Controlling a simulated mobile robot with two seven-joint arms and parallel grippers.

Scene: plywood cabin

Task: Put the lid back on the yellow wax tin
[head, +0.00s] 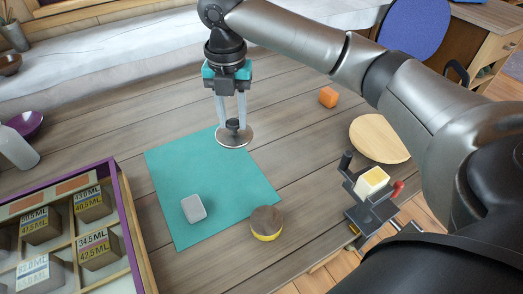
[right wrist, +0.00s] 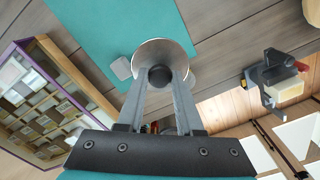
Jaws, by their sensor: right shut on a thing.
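The lid is a round metallic disc (head: 235,138) with a dark knob on top. My right gripper (head: 232,122) is shut on the knob and holds the lid roughly level over the far right corner of the teal mat. In the right wrist view the lid (right wrist: 164,51) sits between the fingertips (right wrist: 160,76). The yellow wax tin (head: 265,234) stands on the table by the mat's near right corner. It shows a brown top and a yellow band, and is apart from the lid. My left gripper is out of view.
A grey rounded block (head: 194,208) lies on the teal mat (head: 190,165). A compartment tray (head: 132,226) with labelled blocks is at left.

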